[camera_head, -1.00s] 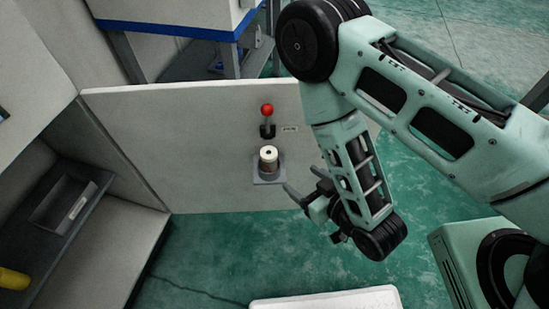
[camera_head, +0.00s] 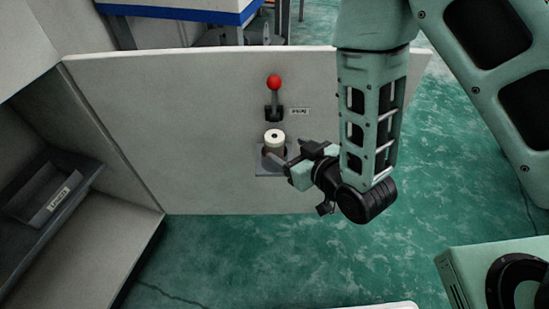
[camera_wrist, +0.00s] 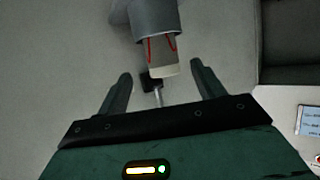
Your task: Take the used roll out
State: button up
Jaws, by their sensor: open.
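The roll (camera_head: 275,138) is a short cylinder with a pale top and a dark centre hole. It stands in a grey holder (camera_head: 262,172) on the pale upright panel. In the wrist view the pale end of the roll (camera_wrist: 163,66), with red lines on its side, projects from the grey cylindrical holder (camera_wrist: 152,18). My gripper (camera_head: 288,152) is beside the roll, to its right in the head view. In the wrist view its two fingers (camera_wrist: 161,74) are spread apart, with the roll's end between or just beyond their tips. I see no clear contact.
A lever with a red knob (camera_head: 274,83) stands on the panel (camera_head: 170,130) just above the roll, beside a small label (camera_head: 299,112). A dark tray (camera_head: 85,178) with a white label (camera_head: 62,192) is at the left. Green floor (camera_head: 300,250) lies open below the panel.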

aim_at(271, 142)
jog(key=shift+w+a+f+b, duration=0.15)
jog(key=shift+w+f+b, duration=0.1)
jog(key=shift+f+b, duration=0.15)
jog(key=shift+w+a+f, duration=0.15)
jog(key=shift+w+a, duration=0.45)
jog(key=shift+w, duration=0.3)
jog(key=shift+x, duration=2.65)
jog(key=shift+s+a+f, duration=0.1)
jog(key=shift+f, duration=0.1)
jog(key=c, duration=1.1)
